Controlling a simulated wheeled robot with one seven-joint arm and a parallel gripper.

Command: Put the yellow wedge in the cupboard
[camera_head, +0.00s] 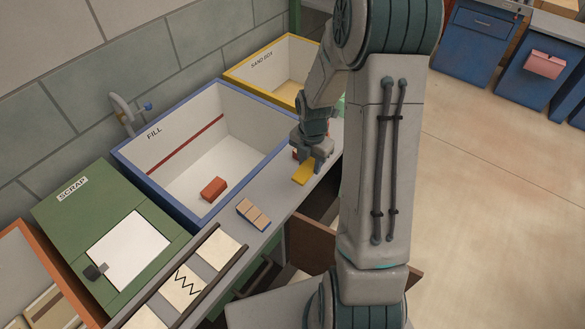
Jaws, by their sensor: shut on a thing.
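The yellow wedge (303,174) is at the right part of the grey counter, just below my gripper (311,163). My gripper points down and is shut on the wedge, hiding its upper end. I cannot tell whether the wedge touches the counter or is slightly raised. Below the counter's front edge there is a dark opening with a brown panel (312,243) standing out, like an open cupboard door. My arm hides much of it and its inside.
A blue-rimmed FILL bin (187,203) holds a red brick (214,188). A tan block (254,214) lies on the counter. A yellow-rimmed SAND box (232,77), a green SCRAP box (60,212) and a tap (125,108) stand behind. The floor at right is clear.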

